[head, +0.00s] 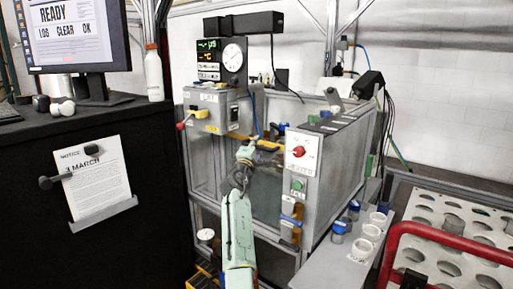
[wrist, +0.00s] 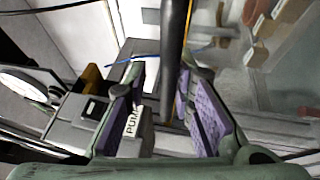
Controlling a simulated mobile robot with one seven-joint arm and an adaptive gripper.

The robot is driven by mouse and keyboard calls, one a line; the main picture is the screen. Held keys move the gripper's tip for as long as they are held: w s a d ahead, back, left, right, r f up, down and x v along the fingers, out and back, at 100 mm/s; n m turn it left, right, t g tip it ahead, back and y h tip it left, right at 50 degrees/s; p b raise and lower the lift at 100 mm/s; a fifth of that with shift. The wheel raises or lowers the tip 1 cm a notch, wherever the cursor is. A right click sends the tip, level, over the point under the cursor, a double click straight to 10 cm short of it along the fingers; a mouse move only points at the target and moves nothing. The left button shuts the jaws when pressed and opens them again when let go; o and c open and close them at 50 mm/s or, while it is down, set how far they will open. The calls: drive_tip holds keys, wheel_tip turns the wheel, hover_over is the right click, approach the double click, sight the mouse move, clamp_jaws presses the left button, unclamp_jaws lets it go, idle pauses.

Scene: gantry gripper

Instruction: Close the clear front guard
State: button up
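The clear front guard (head: 267,196) appears as a see-through pane on the front of the grey bench machine, left of the control panel (head: 300,166). Its exact position is hard to tell through the reflections. My gripper (head: 254,152) is at the machine's front, in front of the pane area. In the wrist view, my gripper's purple-padded fingers (wrist: 170,105) are spread apart. A dark upright bar (wrist: 174,55) runs between them; I cannot tell whether either finger touches it. A hazy clear surface (wrist: 285,72) lies right of the bar.
A grey box with a yellow-handled switch (head: 203,113) is at the machine's upper left. A black bench with a monitor (head: 75,35) stands left. A shelf with cups (head: 362,249), a perforated rack (head: 450,228) and a red rail (head: 393,245) are at right.

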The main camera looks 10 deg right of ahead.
idle(0.3)
drive_tip(key=shift+s+f, duration=0.1)
drive_tip(key=shift+s, duration=0.05)
drive_tip(key=shift+s+a, duration=0.15)
drive_tip(key=shift+s, duration=0.05)
drive_tip(key=v, duration=1.1)
drive_tip(key=shift+s+a+f, duration=0.1)
drive_tip(key=shift+a, duration=0.05)
